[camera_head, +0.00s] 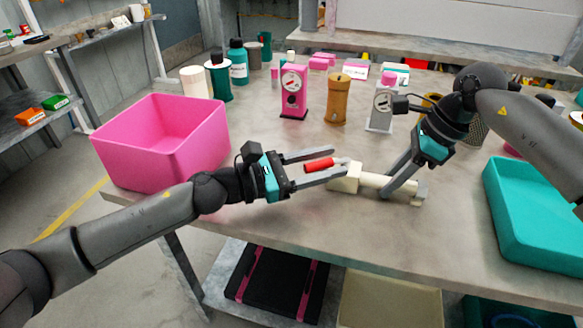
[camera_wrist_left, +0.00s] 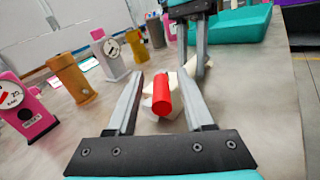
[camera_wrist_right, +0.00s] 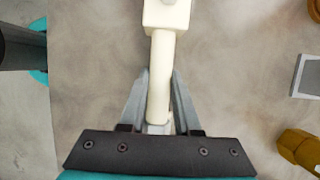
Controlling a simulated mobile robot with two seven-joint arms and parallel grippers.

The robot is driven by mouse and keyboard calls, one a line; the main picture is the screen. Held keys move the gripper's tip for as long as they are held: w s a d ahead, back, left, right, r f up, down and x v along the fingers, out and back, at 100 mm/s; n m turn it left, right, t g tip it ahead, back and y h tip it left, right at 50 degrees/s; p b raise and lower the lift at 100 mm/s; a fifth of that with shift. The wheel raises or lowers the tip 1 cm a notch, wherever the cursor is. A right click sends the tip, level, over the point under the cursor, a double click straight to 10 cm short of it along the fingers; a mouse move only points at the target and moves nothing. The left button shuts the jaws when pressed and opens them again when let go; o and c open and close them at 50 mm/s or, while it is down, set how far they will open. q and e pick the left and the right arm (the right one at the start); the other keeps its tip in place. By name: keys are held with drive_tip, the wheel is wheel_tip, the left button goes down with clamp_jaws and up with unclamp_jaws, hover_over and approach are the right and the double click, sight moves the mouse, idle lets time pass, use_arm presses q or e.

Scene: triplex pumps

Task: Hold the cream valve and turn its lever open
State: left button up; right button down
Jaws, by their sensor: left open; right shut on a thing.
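The cream valve (camera_head: 345,181) lies on the table, with its pipe (camera_head: 374,180) running right. Its red lever (camera_head: 319,164) points left in the head view. My right gripper (camera_head: 387,196) is shut on the pipe; the right wrist view shows the pipe (camera_wrist_right: 160,85) between its fingers. My left gripper (camera_head: 333,162) is open, with its fingers on either side of the red lever. In the left wrist view the lever (camera_wrist_left: 161,95) stands between the open fingers with a gap to each, nearer the right one. The cream body behind it is partly hidden.
A pink bin (camera_head: 160,150) stands at the left and a teal tray (camera_head: 535,220) at the right. A pink pump (camera_head: 293,92), an orange pump (camera_head: 337,98) and a white pump (camera_head: 381,108) stand behind the valve. The table between them and the valve is clear.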

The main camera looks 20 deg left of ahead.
use_arm(q)
drive_tip(key=shift+v, duration=5.55)
drive_tip(key=shift+c, duration=0.4)
